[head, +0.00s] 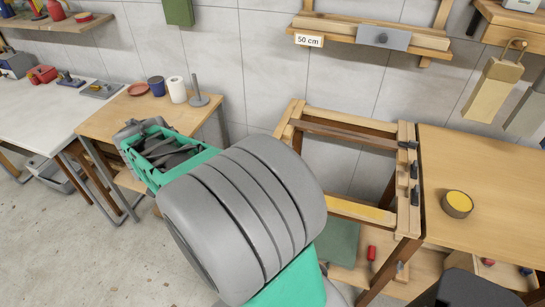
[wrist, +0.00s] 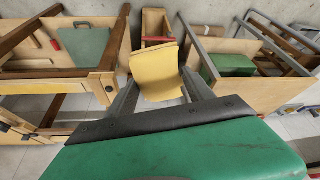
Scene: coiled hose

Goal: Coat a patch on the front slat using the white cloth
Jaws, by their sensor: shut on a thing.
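In the wrist view my gripper (wrist: 160,82) is shut on a folded cloth (wrist: 158,68), which looks yellow rather than white. The cloth hangs clear in the air, touching no slat that I can see. The wooden frame stands right of centre in the head view, and its front slat (head: 345,208) is pale wood with a brighter yellow patch (head: 372,214) along it. My arm crosses in front of the slat's left end. A round tin (head: 457,204) with yellow contents stands on the bench to the right. The fingertips and cloth cannot be made out in the head view.
The right bench top (head: 490,185) is mostly clear. A small table (head: 120,118) at left holds a white roll (head: 177,89), a blue cup (head: 156,86) and a grey stand (head: 198,97).

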